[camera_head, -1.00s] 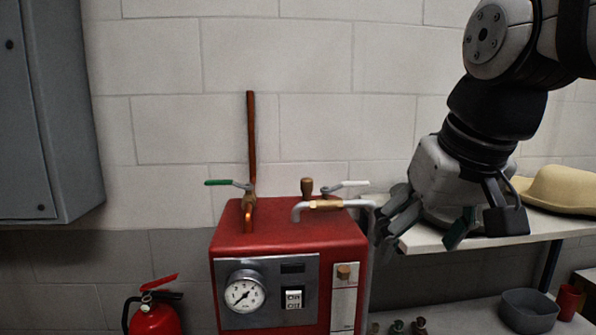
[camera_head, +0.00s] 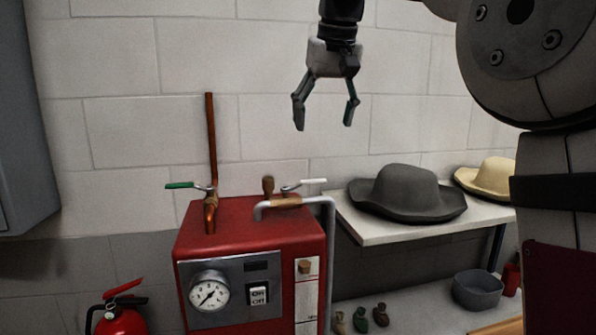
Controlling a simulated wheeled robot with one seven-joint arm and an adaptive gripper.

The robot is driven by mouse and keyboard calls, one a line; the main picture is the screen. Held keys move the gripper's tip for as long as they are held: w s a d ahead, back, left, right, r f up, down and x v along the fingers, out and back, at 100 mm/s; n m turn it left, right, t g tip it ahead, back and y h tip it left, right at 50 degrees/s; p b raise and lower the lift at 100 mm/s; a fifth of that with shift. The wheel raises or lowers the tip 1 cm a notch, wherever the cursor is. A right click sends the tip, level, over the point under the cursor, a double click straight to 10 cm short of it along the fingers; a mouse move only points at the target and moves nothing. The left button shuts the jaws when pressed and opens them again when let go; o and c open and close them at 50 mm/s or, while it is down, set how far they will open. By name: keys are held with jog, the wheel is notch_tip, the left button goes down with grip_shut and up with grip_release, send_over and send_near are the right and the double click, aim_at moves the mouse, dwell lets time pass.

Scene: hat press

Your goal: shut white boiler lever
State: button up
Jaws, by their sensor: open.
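The white boiler lever (camera_head: 312,182) sits on a valve on the pipe at the right top of the red boiler (camera_head: 250,215). It points right, roughly along the pipe. A green lever (camera_head: 181,185) points left on the copper pipe's valve at the boiler's left. My gripper (camera_head: 324,122) is open and empty, with its fingers pointing down. It appears above the white lever, apart from it; the distance in depth is hard to tell.
A grey hat (camera_head: 408,190) and a tan hat (camera_head: 487,176) lie on the white shelf (camera_head: 385,234) at the right. A copper pipe (camera_head: 211,130) rises at the left. A fire extinguisher (camera_head: 121,318) and a grey cabinet (camera_head: 22,120) stand further left.

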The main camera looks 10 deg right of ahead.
aim_at(314, 180)
jog(key=p+x, duration=0.2)
jog(key=x, duration=1.1)
jog(key=shift+w+f, duration=0.25)
jog(key=shift+f, duration=0.05)
jog(key=shift+c, duration=0.3)
jog(key=c, duration=1.6)
jog(key=shift+c, duration=0.2)
